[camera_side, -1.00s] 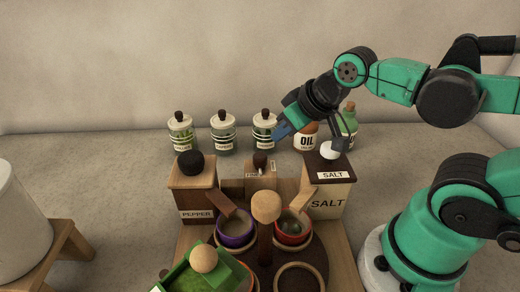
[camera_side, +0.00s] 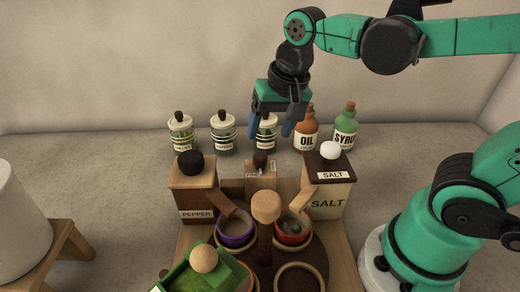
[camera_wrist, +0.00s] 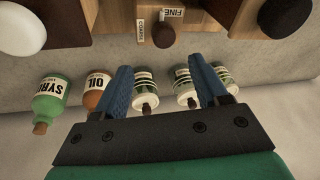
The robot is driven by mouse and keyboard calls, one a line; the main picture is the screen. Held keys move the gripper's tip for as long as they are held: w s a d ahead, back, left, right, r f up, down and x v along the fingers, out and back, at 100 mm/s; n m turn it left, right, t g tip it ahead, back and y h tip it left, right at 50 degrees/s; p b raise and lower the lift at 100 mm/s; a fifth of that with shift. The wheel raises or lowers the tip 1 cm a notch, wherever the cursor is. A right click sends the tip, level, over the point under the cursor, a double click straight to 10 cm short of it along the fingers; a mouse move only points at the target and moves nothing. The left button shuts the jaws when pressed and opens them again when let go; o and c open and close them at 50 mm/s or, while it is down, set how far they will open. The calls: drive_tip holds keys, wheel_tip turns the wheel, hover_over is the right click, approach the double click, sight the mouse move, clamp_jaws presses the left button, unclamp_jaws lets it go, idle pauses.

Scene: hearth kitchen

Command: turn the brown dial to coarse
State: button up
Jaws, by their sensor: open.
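The brown dial (camera_side: 261,160) is a small dark knob on a wooden block (camera_side: 258,180) between the pepper and salt boxes. In the wrist view the dial (camera_wrist: 163,36) sits below two small labels, "COARSE" (camera_wrist: 141,32) at its left and "FINE" (camera_wrist: 173,14) at its upper right. Which label it points to I cannot tell. My gripper (camera_side: 287,133) is open and empty, with blue fingers pointing down. It is above and behind the dial, in front of the jars in the side view. In the wrist view the fingers (camera_wrist: 164,78) are apart and clear of the dial.
The pepper box (camera_side: 192,199) with a black knob stands left and the salt box (camera_side: 328,200) with a white knob stands right. Several jars (camera_side: 223,133), an oil bottle (camera_side: 306,134) and a syrup bottle (camera_side: 344,128) line the back. A round rack with bowls (camera_side: 236,232) is in front.

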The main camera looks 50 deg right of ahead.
sight(260, 155)
drive_tip(key=m+g, duration=0.1)
drive_tip(key=w+a+m+g, duration=0.1)
drive_tip(key=m, duration=0.1)
drive_tip(key=shift+r, duration=0.1)
drive_tip(key=shift+w+a+m+g, duration=0.15)
drive_tip(key=shift+m+g, duration=0.45)
drive_tip(key=shift+m, duration=0.4)
drive_tip(key=shift+f, duration=2.8)
clamp_jaws()
